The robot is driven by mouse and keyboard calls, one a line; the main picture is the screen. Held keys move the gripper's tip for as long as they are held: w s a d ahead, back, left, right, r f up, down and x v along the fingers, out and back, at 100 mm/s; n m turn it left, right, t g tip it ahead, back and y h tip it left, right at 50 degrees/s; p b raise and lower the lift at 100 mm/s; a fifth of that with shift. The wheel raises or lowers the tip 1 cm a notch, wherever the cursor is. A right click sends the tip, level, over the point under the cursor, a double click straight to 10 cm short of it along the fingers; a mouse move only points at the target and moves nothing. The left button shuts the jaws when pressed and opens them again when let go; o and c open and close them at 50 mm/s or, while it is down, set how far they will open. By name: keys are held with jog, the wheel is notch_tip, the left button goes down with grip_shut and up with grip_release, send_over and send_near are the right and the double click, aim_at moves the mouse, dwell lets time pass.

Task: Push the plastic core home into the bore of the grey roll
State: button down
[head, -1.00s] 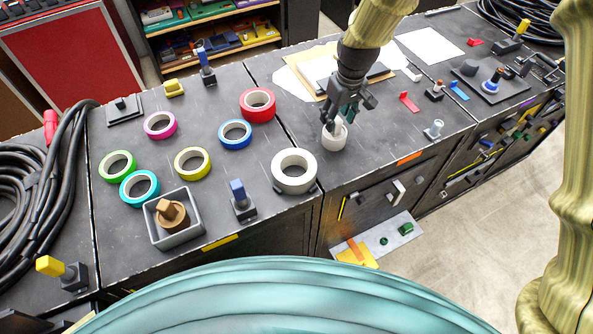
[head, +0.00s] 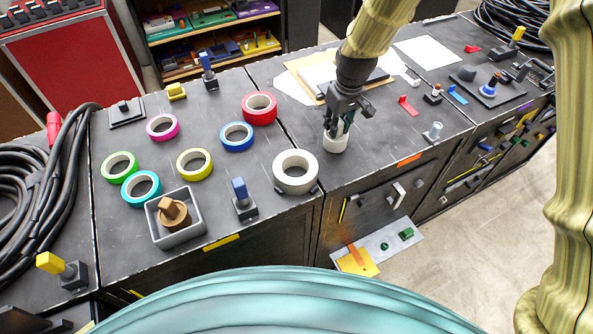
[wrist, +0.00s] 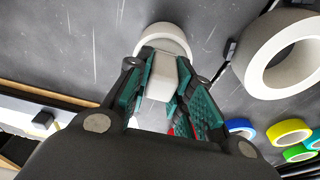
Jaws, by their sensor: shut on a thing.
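The grey roll (head: 294,171), a wide pale ring with an open bore, lies flat near the front edge of the bench. It shows at the upper right in the wrist view (wrist: 262,66), its bore empty. The plastic core (head: 335,144) is white and round, right of the roll and apart from it. It has a white block-like grip (wrist: 160,84) on top of a round rim (wrist: 163,34). My gripper (head: 339,125) points down and is shut on that grip. Whether the core touches the bench is unclear.
Several coloured tape rolls lie to the left, including red (head: 259,107), blue (head: 237,137) and yellow (head: 194,164). A grey square tray (head: 186,238) holds a brown core (head: 174,216). A blue-topped post (head: 242,198) stands left of the grey roll. A clear post (head: 433,132) stands to the right.

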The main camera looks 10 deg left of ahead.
jog(key=shift+w, duration=0.2)
jog(key=shift+r, duration=0.2)
jog(key=shift+s+r+p, duration=0.25)
jog(key=shift+r+p, duration=0.2)
jog(key=shift+r, duration=0.05)
jog(key=shift+w+r+p, duration=0.15)
jog(key=shift+r+p, duration=0.15)
jog(key=shift+r, duration=0.05)
jog(key=shift+r+p, duration=2.35)
jog(key=shift+r, duration=1.25)
jog(key=shift+r, duration=2.55)
